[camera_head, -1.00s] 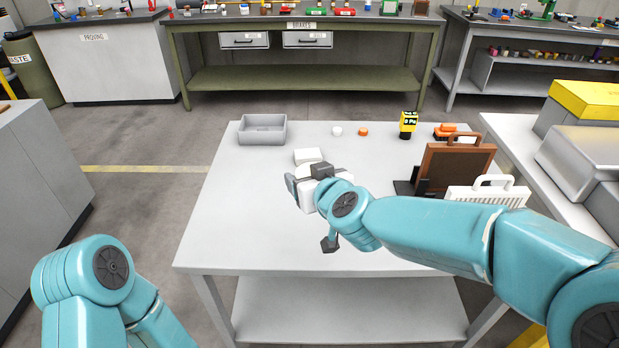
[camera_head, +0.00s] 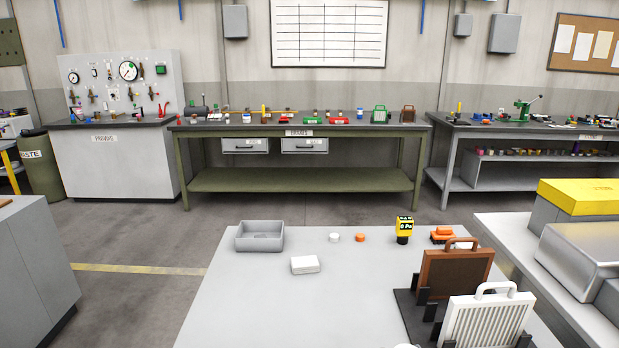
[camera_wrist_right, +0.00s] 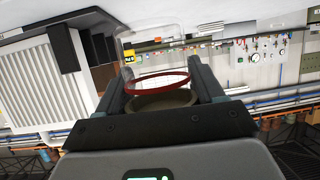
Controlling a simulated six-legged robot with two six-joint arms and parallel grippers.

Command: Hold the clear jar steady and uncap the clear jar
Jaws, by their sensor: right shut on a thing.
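In the right wrist view my right gripper (camera_wrist_right: 160,88) is shut on a round thing that appears to be the clear jar. A thin red ring (camera_wrist_right: 185,77) and a dull brown-grey round part (camera_wrist_right: 160,101) show between the fingers; the background shows through the ring. The fingers are at either side of it. I cannot tell whether the round part is the cap or the jar's base. Neither gripper shows in the head view, and my left gripper is in neither current view.
The light table (camera_head: 240,300) bears a grey tray (camera_head: 259,248), white box (camera_head: 305,264), white (camera_head: 334,237) and orange (camera_head: 360,237) round pieces, and a yellow-black item (camera_head: 404,230). A brown panel (camera_head: 453,275) and white slatted panel (camera_head: 487,320) stand at right. The table's middle is clear.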

